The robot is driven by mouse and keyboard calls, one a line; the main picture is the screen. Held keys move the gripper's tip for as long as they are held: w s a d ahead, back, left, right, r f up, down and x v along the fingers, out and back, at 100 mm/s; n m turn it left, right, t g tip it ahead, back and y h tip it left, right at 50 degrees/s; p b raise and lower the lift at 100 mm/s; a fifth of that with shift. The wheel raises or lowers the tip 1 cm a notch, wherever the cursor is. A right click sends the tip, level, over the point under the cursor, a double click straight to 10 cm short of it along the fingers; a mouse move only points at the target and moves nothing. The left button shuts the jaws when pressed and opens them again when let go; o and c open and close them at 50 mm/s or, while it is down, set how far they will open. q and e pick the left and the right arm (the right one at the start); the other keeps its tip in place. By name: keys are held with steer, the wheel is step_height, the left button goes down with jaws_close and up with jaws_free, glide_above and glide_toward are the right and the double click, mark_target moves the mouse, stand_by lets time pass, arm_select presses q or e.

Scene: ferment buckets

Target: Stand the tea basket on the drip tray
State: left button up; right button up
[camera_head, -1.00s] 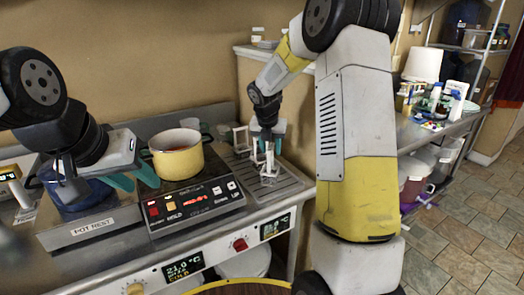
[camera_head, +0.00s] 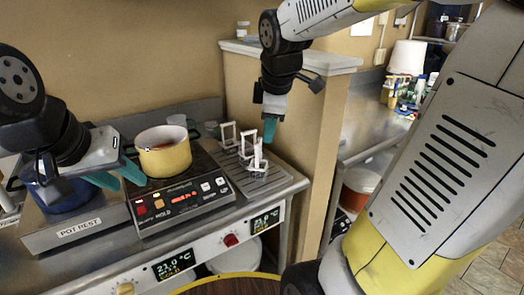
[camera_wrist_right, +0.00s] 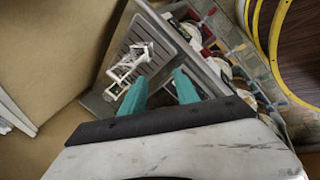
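A white open-framed object (camera_head: 257,159), which looks like the tea basket, stands upright on the ribbed metal drip tray (camera_head: 281,181). White frames stand close behind and left of it; I cannot tell whether they are one piece. White framework (camera_wrist_right: 130,63) also shows on the slats of the tray (camera_wrist_right: 158,32) in the right wrist view. My right gripper (camera_head: 269,138) is above the tray's back right part, apart from the white object. Its teal fingers (camera_wrist_right: 159,88) are spread and empty. My left gripper (camera_head: 118,176) is open above the pot rest, in front of a blue pot (camera_head: 60,192).
A yellow pot (camera_head: 165,158) with reddish contents stands on the black hot plate (camera_head: 180,200), left of the tray. The pot rest (camera_head: 80,232) is further left. A wall end (camera_head: 312,110) rises behind and right of the tray.

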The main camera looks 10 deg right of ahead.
steer(key=s+a+m+t+y, duration=0.1)
steer(key=s+a+m+y, duration=0.1)
steer(key=s+m, duration=1.1)
steer(key=shift+s+a+f+m, duration=0.15)
steer(key=shift+s+f+m, duration=0.15)
steer(key=shift+f+m, duration=0.25)
steer(key=shift+r, duration=0.15)
stand_by(1.0)
